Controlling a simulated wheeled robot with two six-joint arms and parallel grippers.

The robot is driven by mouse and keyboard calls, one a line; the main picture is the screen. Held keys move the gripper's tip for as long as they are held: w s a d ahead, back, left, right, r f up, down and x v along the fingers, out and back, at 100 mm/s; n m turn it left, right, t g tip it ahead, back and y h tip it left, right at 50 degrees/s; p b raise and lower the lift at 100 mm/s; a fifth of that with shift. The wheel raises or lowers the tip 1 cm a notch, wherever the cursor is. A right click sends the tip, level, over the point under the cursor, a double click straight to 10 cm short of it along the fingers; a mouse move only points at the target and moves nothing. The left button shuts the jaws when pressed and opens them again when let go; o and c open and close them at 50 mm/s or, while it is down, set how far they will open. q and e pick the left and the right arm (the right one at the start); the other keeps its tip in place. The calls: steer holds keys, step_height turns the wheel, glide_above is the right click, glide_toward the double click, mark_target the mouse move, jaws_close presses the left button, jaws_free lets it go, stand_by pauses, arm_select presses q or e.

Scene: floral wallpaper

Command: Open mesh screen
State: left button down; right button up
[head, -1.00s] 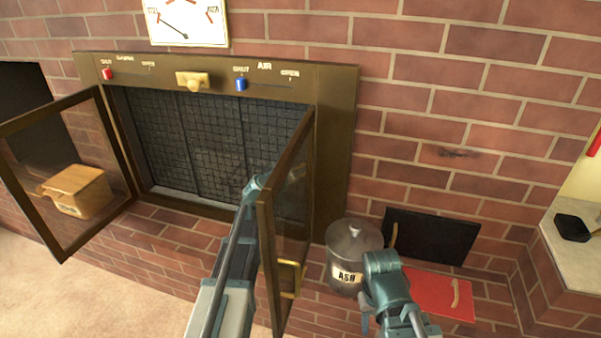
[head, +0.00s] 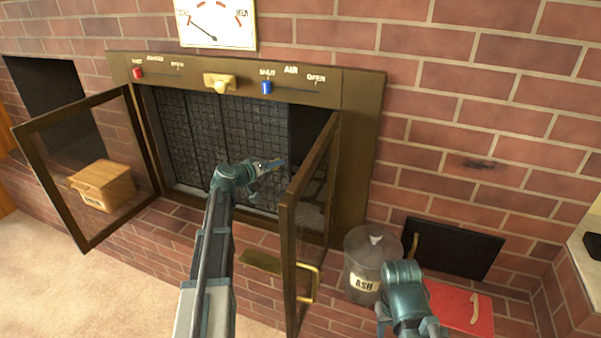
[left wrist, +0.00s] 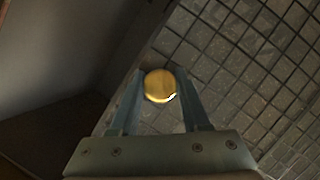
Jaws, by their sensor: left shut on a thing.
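The mesh screen (head: 255,125) is a dark grid curtain inside the brass fireplace frame. A dark gap (head: 306,125) shows at its right end. My left gripper (head: 270,166) reaches between the two open glass doors, in front of the mesh. In the left wrist view its two fingers are shut on a round gold knob (left wrist: 160,86), with the mesh (left wrist: 235,70) behind it. The knob is hidden or too small to tell in the head view. My right gripper (head: 405,300) is at the lower right near the ash bin; its fingertips are not clear.
The left glass door (head: 146,150) and right glass door (head: 289,250) stand open, the right one close beside my left arm. An ash bin (head: 362,268), a red panel (head: 460,306) and a black hatch (head: 455,248) are at right. A wooden box (head: 103,184) is at left.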

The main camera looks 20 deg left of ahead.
arm_select(q)
steer(key=a, duration=2)
steer(key=w+a, duration=0.1)
steer(key=a, duration=0.9)
steer(key=shift+a, duration=0.35)
steer(key=shift+c, duration=1.9)
jaws_free()
steer(key=p+v, duration=0.4)
steer(key=v, duration=0.9)
steer(key=shift+s, duration=0.35)
steer(key=shift+a+r, duration=0.1)
steer(key=shift+a, duration=0.05)
